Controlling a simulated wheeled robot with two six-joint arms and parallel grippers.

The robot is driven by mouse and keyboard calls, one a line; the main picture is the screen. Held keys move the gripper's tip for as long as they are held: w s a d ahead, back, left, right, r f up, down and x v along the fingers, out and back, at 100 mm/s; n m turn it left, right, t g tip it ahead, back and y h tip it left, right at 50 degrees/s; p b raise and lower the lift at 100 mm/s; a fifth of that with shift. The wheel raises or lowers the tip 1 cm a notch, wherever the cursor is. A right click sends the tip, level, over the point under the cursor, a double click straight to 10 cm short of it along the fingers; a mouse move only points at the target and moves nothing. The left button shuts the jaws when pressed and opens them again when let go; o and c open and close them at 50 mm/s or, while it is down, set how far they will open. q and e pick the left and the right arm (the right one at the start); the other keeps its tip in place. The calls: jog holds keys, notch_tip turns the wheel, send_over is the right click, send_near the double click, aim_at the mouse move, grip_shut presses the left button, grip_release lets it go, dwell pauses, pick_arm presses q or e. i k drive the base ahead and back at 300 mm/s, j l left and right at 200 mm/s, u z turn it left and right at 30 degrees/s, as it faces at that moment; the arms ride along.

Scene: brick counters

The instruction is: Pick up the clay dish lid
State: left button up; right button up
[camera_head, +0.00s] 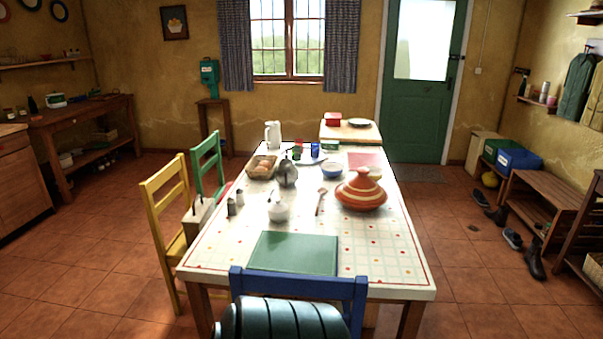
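The clay dish lid (361,187) is an orange-red cone with pale bands and a narrow knob on top. It stands upright on the right half of the long table (215,248), near the right edge. It flares to a wide, rounded bottom; I cannot tell where the lid ends and a dish under it begins. Nothing is touching its top. Neither of my grippers is in view.
A green mat (294,253) lies at the near end, behind a blue chair (298,285). A wooden spoon (321,201) and a white pot (278,209) are left of the lid. A blue bowl (332,169) and a pink sheet (365,160) are behind it.

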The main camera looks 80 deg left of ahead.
aim_at(361, 190)
jog(key=j+u, duration=0.2)
jog(key=u, duration=0.3)
jog(key=j+u, duration=0.2)
jog(key=u, duration=0.25)
jog(key=j+u, duration=0.2)
jog(key=u, duration=0.3)
jog(key=j+u, duration=0.15)
jog(key=u, duration=0.35)
jog(key=i+j, duration=0.25)
jog(key=j, duration=0.15)
jog(key=i+j, duration=0.3)
jog(key=j+u, duration=0.05)
jog(key=j, duration=0.05)
